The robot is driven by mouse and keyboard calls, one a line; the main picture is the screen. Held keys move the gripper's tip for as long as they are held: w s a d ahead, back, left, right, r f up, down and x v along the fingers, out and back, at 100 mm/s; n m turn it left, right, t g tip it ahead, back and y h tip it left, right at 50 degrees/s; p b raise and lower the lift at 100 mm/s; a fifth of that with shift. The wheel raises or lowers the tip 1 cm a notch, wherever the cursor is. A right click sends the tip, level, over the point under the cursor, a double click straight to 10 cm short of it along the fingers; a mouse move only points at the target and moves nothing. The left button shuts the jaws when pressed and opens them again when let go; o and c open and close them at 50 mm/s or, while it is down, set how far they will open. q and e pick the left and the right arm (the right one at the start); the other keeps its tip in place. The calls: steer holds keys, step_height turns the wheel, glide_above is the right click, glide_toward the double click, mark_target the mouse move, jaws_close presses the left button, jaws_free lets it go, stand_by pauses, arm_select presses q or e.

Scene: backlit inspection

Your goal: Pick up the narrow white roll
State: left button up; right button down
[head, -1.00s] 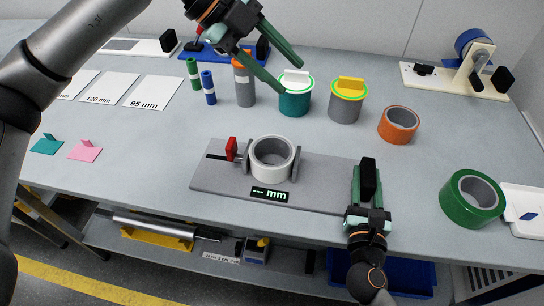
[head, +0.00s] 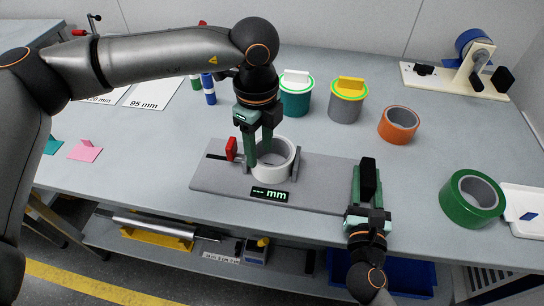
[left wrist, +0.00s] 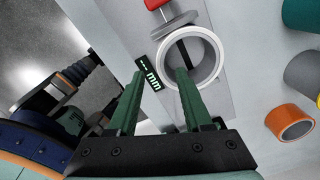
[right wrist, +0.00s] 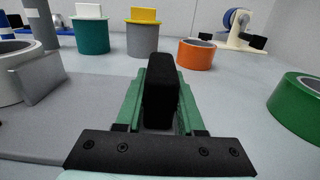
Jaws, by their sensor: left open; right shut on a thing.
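The white roll (head: 284,163) stands on the grey gauge plate (head: 330,198), between its two upright jaws. It shows as a ring in the left wrist view (left wrist: 217,62) and partly at the left of the right wrist view (right wrist: 8,88). My left gripper (head: 258,160) is open at the roll's left side. In the left wrist view, one fingertip overlaps the ring's opening and the other lies outside its rim. I cannot tell whether they touch it. My right gripper (head: 367,180) is shut on a black block (right wrist: 160,90) at the plate's right end.
Behind stand a teal canister (head: 295,100), a grey canister (head: 345,105) and an orange roll (head: 399,124). A green roll (head: 472,198) and a tape dispenser (head: 465,70) are at the right. A red clamp (head: 231,149) sits left of the roll. A display (head: 270,194) is on the plate's front.

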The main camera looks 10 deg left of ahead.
mark_target(262, 165)
arm_select(q)
steer(key=shift+d+f, duration=0.15)
steer(key=shift+f, duration=2.55)
jaws_close()
